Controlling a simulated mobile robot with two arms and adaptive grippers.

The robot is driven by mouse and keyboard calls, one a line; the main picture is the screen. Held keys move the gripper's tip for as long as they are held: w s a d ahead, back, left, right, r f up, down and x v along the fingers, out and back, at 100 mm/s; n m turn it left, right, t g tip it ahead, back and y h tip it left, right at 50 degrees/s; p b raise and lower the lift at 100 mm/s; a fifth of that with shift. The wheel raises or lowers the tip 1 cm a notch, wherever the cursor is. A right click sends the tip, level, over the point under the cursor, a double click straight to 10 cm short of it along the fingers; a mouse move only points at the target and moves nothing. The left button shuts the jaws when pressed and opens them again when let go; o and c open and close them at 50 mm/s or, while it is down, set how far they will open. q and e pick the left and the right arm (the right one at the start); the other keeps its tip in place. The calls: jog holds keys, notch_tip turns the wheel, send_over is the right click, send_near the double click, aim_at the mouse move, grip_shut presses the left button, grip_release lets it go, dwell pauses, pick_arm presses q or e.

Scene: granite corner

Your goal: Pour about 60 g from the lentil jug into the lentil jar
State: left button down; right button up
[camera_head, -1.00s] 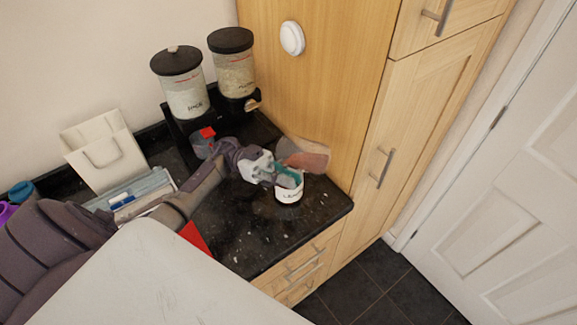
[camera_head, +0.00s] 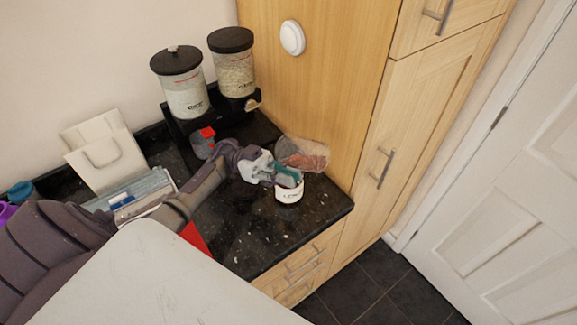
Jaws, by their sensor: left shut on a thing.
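The lentil jug (camera_head: 305,154) is clear, with reddish-orange lentils inside, and is tilted above the jar. My left gripper (camera_head: 285,175) is shut on the jug from its left side. The lentil jar (camera_head: 290,194) is a small pot with a white label, standing on the dark counter just below the gripper. The gripper and jug hide most of the jar's mouth, so I cannot tell how full it is. My right gripper is not in view.
Two dispensers with black lids, one (camera_head: 181,88) and another (camera_head: 233,68), stand at the back. A tall wooden cabinet (camera_head: 325,90) rises close behind the jug. The counter's front (camera_head: 250,245) is clear.

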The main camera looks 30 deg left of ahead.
pick_arm(q)
jog(key=d+f+y, duration=0.1)
jog(key=y, duration=0.1)
jog(key=d+f+y+p, duration=0.1)
jog(key=y, duration=0.1)
jog(key=shift+s+t, duration=0.1)
jog(key=shift+t, duration=0.3)
